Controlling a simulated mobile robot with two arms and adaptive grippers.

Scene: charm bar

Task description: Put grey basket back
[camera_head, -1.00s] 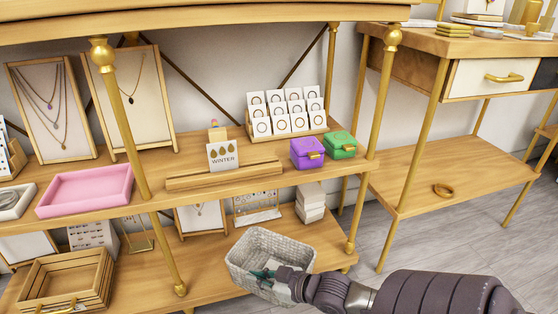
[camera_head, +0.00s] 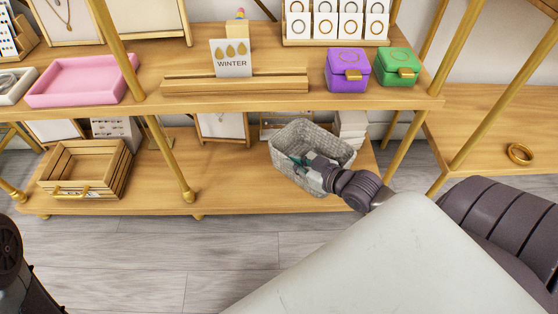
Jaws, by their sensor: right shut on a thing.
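The grey basket (camera_head: 338,149) is a woven, open-topped box at the right part of the lower wooden shelf (camera_head: 232,185). It looks slightly tilted, and I cannot tell whether its base touches the shelf. My right gripper (camera_head: 300,163) is shut on the basket's near side wall, with my arm coming in from the lower right. The gripper hides part of that wall. At the lower left edge a dark part of my left arm (camera_head: 12,265) shows, but its gripper is out of view.
A wooden crate (camera_head: 88,168) stands at the left of the lower shelf, with bare shelf between it and the basket. White boxes (camera_head: 351,128) stand behind the basket. The upper shelf (camera_head: 190,104) overhangs, and a gold post (camera_head: 160,135) stands at the front.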

